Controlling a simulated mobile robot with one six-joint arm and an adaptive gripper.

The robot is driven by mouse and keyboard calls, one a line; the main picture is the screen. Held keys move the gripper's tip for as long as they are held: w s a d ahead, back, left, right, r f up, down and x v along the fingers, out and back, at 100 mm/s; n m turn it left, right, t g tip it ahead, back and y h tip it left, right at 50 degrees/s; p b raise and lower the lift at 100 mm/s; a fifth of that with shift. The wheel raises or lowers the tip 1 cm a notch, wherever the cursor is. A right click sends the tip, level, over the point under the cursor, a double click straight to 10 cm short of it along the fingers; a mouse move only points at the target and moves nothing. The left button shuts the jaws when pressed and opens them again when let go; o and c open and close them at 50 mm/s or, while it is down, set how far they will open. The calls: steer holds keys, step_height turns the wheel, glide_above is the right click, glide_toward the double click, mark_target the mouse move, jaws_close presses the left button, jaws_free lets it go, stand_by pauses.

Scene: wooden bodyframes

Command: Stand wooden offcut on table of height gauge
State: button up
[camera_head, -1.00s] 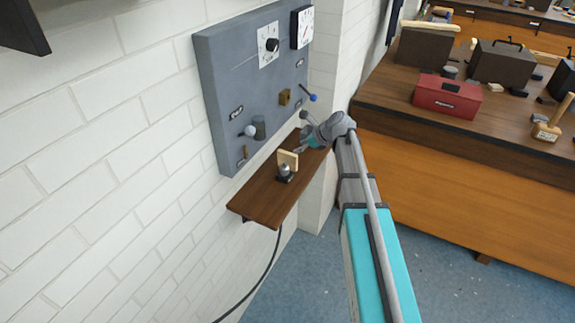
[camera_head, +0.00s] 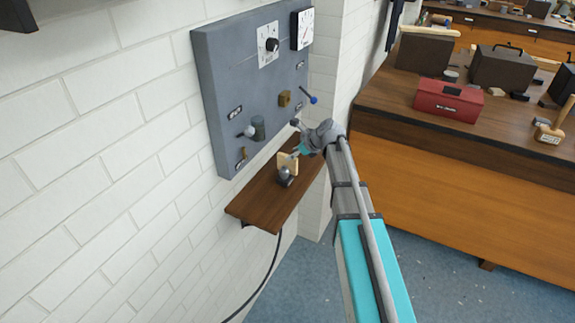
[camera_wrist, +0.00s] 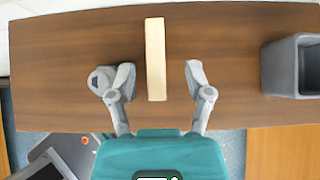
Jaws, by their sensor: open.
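In the wrist view the offcut (camera_wrist: 155,60) is a long narrow pale bar, seen from above. My gripper (camera_wrist: 160,75) is open, with one finger on each side of the offcut and a gap visible on both sides. In the head view my gripper (camera_head: 297,152) is right at the offcut's upper right.
The grey panel (camera_head: 235,75) carries dials, knobs and a blue-tipped lever (camera_head: 312,98) just above my gripper. A grey box-like thing (camera_wrist: 290,66) is at the shelf's right in the wrist view. A workbench with a red toolbox (camera_head: 447,100) stands at right. The shelf's near end is bare.

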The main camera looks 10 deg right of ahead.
mark_target(278, 163)
steer(key=shift+s+b+x, duration=0.15)
steer(key=shift+b+x, duration=0.5)
steer(key=shift+x, duration=0.2)
steer(key=shift+s+b+x, duration=0.1)
steer(key=shift+b+x, duration=0.55)
steer(key=shift+x, duration=0.2)
steer(key=shift+b+x, duration=0.55)
steer(key=shift+x, duration=0.45)
jaws_close()
